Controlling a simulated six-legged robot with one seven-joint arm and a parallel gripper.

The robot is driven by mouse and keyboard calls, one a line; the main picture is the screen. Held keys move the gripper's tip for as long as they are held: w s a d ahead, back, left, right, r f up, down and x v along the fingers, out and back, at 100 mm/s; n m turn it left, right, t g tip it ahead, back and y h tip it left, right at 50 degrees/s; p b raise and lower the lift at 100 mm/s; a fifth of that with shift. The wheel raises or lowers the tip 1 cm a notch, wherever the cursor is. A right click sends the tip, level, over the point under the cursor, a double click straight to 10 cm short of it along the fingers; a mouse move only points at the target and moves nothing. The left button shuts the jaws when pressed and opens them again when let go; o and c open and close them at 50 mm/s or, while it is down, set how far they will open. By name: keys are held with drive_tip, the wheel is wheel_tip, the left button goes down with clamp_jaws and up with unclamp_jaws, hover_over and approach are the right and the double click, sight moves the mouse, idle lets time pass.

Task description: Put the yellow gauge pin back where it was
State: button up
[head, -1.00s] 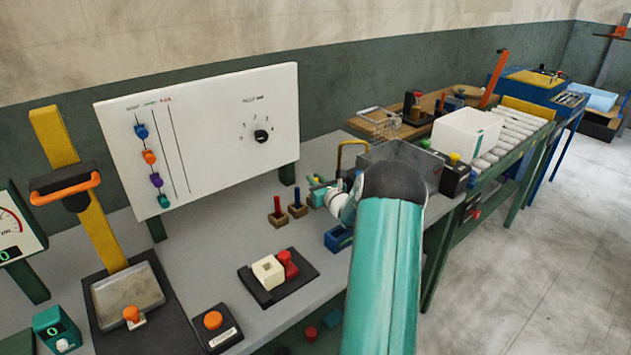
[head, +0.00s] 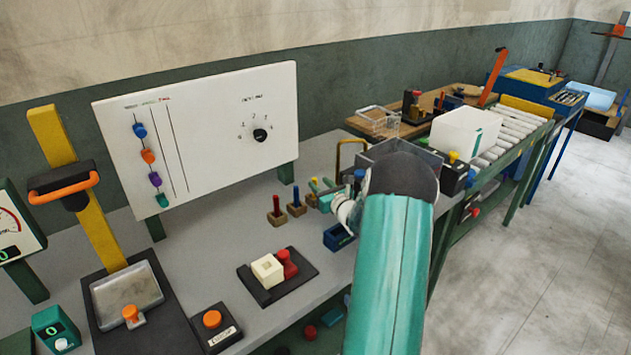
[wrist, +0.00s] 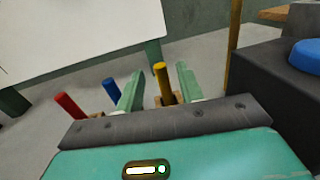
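The yellow gauge pin (wrist: 161,82) stands upright in a small wooden block (wrist: 172,99) in the wrist view. My gripper (wrist: 159,72) is open, with one green finger on each side of the pin and a visible gap to both. In the head view the yellow pin (head: 314,185) shows small beside my gripper, partly crowded by the fingers. A red pin (head: 277,206) and a blue pin (head: 297,197) stand in their own wooden blocks to its left; the red (wrist: 68,105) and blue (wrist: 111,90) pins also show in the wrist view.
A dark box with a blue button (wrist: 307,52) is close on the right in the wrist view. A yellow frame (head: 340,156) rises behind my gripper. A blue bin (head: 338,237) sits at the bench edge. A white panel (head: 205,135) stands behind.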

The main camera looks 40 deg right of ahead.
drive_tip(key=v, duration=0.7)
drive_tip(key=shift+s+a, duration=0.15)
drive_tip(key=shift+s, duration=0.2)
drive_tip(key=w+a+r+n+g+y, duration=0.15)
drive_tip(key=a+r+n+y, duration=0.35)
drive_tip(key=a, duration=0.7)
drive_tip(key=a+r+n+g+y, duration=0.3)
drive_tip(key=a+n, duration=0.5)
drive_tip(key=a, duration=0.3)
drive_tip(key=w+a+r+n+g+y, duration=0.1)
drive_tip(key=a+r+n+g+y, duration=0.15)
drive_tip(key=a+n+y, duration=0.65)
drive_tip(key=s+a+r+n+g+h, duration=0.2)
drive_tip(key=s+a+n+g+h, duration=0.4)
drive_tip(key=s+a, duration=0.7)
drive_tip(key=s+a+r+n+t+h, duration=0.1)
drive_tip(key=s+a+r+n+h, duration=0.1)
drive_tip(key=s+n+h, duration=0.4)
drive_tip(key=shift+s+r+n, duration=0.25)
drive_tip(key=shift+s+n, duration=1.15)
drive_tip(key=shift+n, duration=1.1)
